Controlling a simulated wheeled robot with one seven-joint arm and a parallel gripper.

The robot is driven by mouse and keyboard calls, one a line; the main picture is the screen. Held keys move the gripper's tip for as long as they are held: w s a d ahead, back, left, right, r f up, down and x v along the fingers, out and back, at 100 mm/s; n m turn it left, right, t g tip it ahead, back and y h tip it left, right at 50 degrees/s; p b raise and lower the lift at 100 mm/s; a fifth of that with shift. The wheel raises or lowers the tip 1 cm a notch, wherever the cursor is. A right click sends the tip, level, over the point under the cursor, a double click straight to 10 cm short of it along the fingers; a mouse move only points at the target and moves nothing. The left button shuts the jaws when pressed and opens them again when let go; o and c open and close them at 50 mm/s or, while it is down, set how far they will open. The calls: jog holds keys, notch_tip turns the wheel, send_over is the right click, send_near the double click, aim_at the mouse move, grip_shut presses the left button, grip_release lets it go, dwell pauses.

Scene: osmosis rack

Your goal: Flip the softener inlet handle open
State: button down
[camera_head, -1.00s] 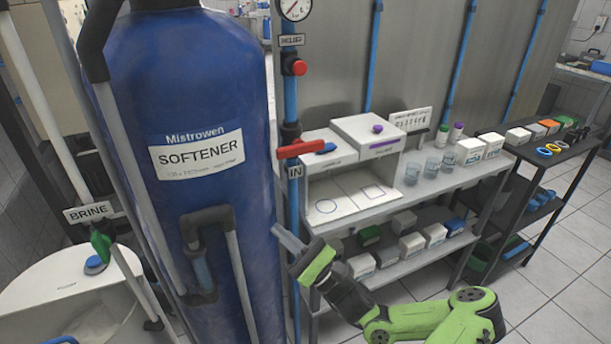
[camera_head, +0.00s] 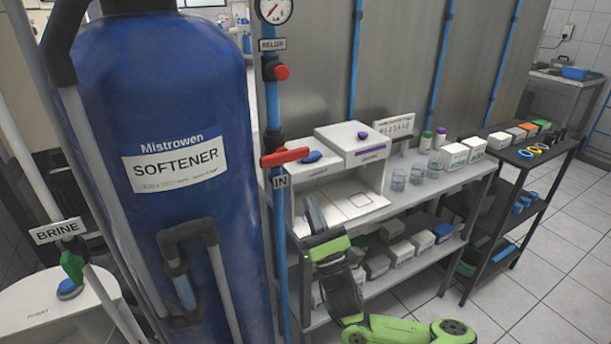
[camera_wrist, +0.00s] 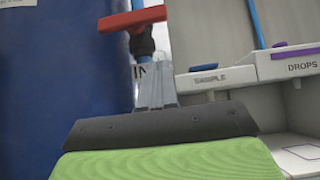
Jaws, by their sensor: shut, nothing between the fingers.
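The softener inlet handle (camera_head: 285,157) is a red lever lying crosswise on the blue vertical pipe (camera_head: 272,110), just above the IN label (camera_head: 280,182). It also shows at the top of the wrist view (camera_wrist: 131,18). The blue softener tank (camera_head: 175,110) stands left of the pipe. My gripper (camera_wrist: 155,66) is shut and empty, with its fingertips just below the red handle in the wrist view and partly covering the IN label. In the head view my gripper (camera_head: 310,202) is below and right of the handle, apart from it.
A round red knob (camera_head: 281,72) sits by the RELIEF label (camera_head: 272,44), under a gauge (camera_head: 274,8). A shelf (camera_head: 430,190) with white boxes and beakers stands to the right. The brine tank (camera_head: 60,300) is at lower left. A white sampling box (camera_head: 352,140) stands close behind my gripper.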

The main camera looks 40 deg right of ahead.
aim_at(306, 156)
jog(key=w+r, duration=0.3)
jog(key=r, duration=0.4)
jog(key=shift+d, duration=0.45)
